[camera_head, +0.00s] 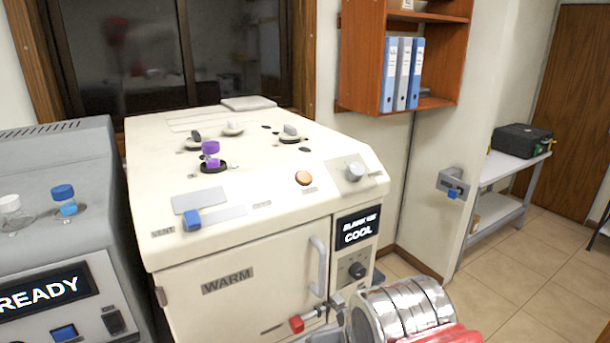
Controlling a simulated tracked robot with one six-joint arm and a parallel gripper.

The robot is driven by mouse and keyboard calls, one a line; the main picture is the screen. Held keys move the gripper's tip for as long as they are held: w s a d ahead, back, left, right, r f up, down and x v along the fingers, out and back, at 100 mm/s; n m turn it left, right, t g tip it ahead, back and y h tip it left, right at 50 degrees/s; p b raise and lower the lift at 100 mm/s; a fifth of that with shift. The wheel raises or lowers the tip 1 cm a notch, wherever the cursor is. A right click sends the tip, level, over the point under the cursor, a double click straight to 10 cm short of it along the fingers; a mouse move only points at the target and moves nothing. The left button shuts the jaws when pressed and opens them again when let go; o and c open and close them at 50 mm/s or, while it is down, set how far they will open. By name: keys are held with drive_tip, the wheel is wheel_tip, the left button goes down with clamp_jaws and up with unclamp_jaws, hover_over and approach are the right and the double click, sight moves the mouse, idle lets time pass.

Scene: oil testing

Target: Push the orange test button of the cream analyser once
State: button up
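The cream analyser (235,260) stands in the middle of the view, with a sloped top panel. Its orange test button (304,178) is a round knob on the right part of that panel, left of a grey dial (354,172). Nothing covers the button. Part of my arm, a silver banded cylinder with a red piece, shows at the bottom, low in front of the analyser's right side and well below the button.
A door handle (318,266) and red-tipped lever (297,323) are on the front. A grey machine (60,165) stands close left. Floor (530,270) at right is open.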

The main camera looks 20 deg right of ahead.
clamp_jaws()
idle(1.2)
